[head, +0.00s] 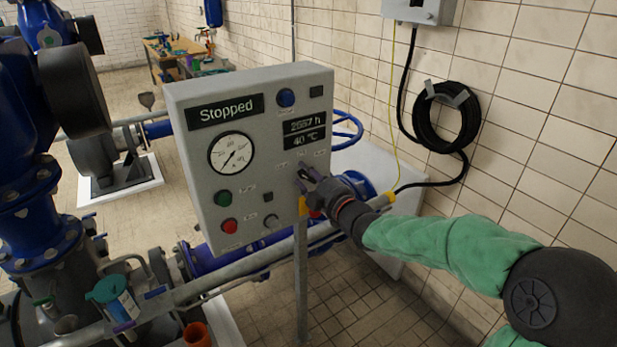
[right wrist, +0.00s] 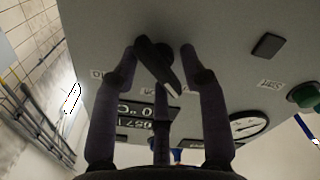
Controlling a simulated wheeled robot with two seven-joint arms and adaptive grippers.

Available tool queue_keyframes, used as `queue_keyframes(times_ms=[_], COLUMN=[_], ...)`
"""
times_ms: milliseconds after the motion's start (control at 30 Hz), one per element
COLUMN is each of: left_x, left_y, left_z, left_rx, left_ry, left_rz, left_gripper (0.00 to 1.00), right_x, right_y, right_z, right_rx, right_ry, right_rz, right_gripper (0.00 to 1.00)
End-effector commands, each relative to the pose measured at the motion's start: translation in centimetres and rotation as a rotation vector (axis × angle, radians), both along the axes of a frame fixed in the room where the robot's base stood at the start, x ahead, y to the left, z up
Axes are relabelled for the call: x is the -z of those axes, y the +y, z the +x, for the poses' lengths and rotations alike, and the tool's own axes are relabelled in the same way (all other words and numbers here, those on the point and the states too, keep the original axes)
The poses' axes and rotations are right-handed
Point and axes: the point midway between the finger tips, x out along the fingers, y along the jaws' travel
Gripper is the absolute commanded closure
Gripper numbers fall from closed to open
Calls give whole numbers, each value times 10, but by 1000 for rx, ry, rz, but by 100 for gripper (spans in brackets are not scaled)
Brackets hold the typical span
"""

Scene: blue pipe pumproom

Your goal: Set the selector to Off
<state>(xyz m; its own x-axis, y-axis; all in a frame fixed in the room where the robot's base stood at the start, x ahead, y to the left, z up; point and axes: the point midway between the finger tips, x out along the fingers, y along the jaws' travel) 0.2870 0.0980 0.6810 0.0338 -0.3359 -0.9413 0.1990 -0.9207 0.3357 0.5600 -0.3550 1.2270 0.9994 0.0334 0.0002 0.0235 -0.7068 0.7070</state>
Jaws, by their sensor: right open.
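The selector (right wrist: 157,67) is a black bar-shaped knob on the grey control panel (head: 261,98). In the right wrist view, which is upside down, it sits tilted, with its white mark toward the lower right. My right gripper (head: 309,183) is at the panel's lower right in the head view and covers much of the selector. The small labels around the selector are partly hidden and unreadable. My left gripper is out of view.
The panel has a "Stopped" display (head: 225,111), a gauge (head: 232,153), a blue button (head: 286,97), a green button (head: 223,198) and a red button (head: 230,226). It stands on a post (head: 301,280). Blue pipes and pumps are at the left; a tiled wall (head: 545,110) is at the right.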

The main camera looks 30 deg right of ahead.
Motion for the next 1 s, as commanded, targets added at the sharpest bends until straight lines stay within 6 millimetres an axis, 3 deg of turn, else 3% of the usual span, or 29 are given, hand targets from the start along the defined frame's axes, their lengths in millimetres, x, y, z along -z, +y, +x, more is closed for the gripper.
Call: queue_keyframes(times_ms=[33,167,567,1000], left_x=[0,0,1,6], left_y=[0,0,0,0], left_z=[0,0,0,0], left_rx=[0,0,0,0], left_ry=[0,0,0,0], left_rz=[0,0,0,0], left_gripper=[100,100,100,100], right_x=[0,0,-1,-2], right_y=[0,0,-1,-4], right_z=[0,0,0,0], right_rx=[0,0,2,1], right_ry=[0,0,-2,8], right_rz=[0,0,41,352], right_gripper=[65,100,100,100])
